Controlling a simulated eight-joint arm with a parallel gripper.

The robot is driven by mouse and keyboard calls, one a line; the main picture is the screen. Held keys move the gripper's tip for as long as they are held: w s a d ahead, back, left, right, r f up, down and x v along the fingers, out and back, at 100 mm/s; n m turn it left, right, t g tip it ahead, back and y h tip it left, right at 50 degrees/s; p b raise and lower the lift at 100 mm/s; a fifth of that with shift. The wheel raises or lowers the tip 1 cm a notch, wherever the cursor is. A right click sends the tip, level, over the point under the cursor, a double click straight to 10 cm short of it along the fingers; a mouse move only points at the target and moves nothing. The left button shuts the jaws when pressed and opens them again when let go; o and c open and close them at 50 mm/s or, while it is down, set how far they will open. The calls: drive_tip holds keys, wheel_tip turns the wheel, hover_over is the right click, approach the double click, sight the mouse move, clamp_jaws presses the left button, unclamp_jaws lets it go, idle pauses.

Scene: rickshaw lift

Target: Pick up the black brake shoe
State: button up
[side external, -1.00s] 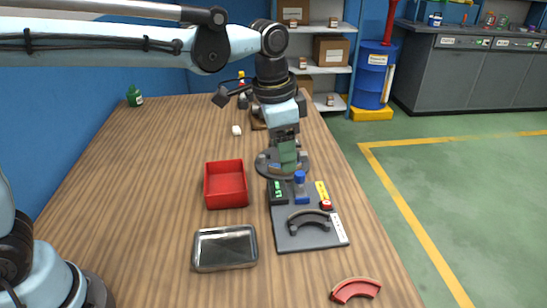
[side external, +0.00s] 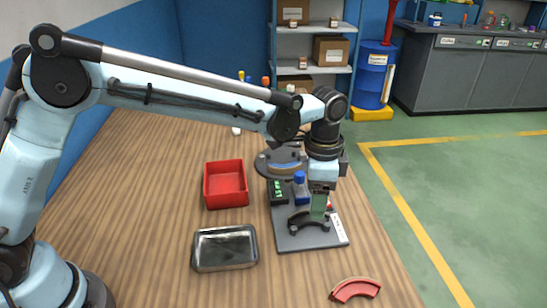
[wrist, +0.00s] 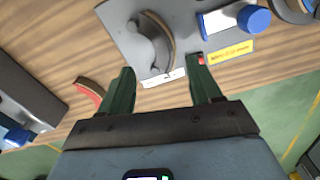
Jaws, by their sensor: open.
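The black brake shoe (side external: 297,221) is a dark arc lying on a grey plate (side external: 290,242), partly hidden by my gripper in the side view. The wrist view shows its curved body (wrist: 148,45) with a brownish outer edge. My gripper (side external: 319,214) has green fingers and is over the right part of the shoe in the side view. In the wrist view the fingers (wrist: 162,75) are apart with nothing between them, and the shoe lies beyond the fingertips. I cannot tell the exact height gap.
A red bin (side external: 226,202) and metal tray (side external: 225,265) are to the left. A red curved shoe (side external: 356,289) lies in front, near the table's right edge.

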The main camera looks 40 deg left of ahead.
sight(308, 219)
drive_tip(key=shift+w+a+f, duration=0.15)
drive_tip(key=shift+f, duration=1.2)
drive_tip(key=shift+w+a+f, duration=0.1)
drive_tip(key=shift+a+f, duration=0.05)
drive_tip(key=shift+f, duration=1.2)
clamp_jaws()
